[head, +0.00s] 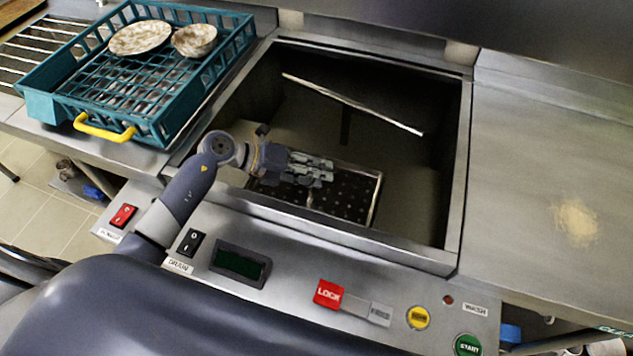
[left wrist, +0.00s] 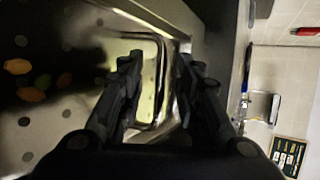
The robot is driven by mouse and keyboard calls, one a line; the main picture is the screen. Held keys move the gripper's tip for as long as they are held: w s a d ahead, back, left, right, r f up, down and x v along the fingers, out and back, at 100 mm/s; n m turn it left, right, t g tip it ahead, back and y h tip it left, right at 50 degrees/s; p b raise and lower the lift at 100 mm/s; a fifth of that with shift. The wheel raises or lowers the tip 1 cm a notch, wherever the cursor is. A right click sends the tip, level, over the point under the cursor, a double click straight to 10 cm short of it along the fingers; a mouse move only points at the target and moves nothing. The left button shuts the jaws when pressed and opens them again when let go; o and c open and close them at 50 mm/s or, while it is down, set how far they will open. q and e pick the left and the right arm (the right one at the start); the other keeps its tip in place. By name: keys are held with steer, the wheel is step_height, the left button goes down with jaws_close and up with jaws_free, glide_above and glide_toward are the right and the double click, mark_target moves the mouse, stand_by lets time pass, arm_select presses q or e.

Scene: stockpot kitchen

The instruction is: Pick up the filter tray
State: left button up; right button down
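The filter tray (head: 345,203) is a dark perforated tray with a bright metal rim, lying low in the open steel basin. It also shows in the left wrist view (left wrist: 58,150), where its holed floor carries a few orange and green scraps. My left gripper (head: 328,171) reaches into the basin over the tray's far left part and hides some of it. In the left wrist view my left gripper (left wrist: 158,62) has its fingers apart, with a metal loop (left wrist: 161,75) seen between them. I cannot tell whether they touch it. My right gripper is not in view.
The basin (head: 461,170) has steep walls and a slanted metal bar (head: 350,103) across it. A teal dish rack (head: 185,120) with two dirty dishes stands at left. The front panel holds a red LOCK switch (head: 328,294). The right steel counter (head: 540,140) is clear except for a stain.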

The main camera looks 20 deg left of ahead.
arm_select(q)
steer(key=shift+d+f, duration=0.1)
jaws_close()
steer(key=shift+w, duration=0.1)
step_height(320, 180, up, 10)
steer(key=shift+r, duration=0.1)
stand_by(0.5)
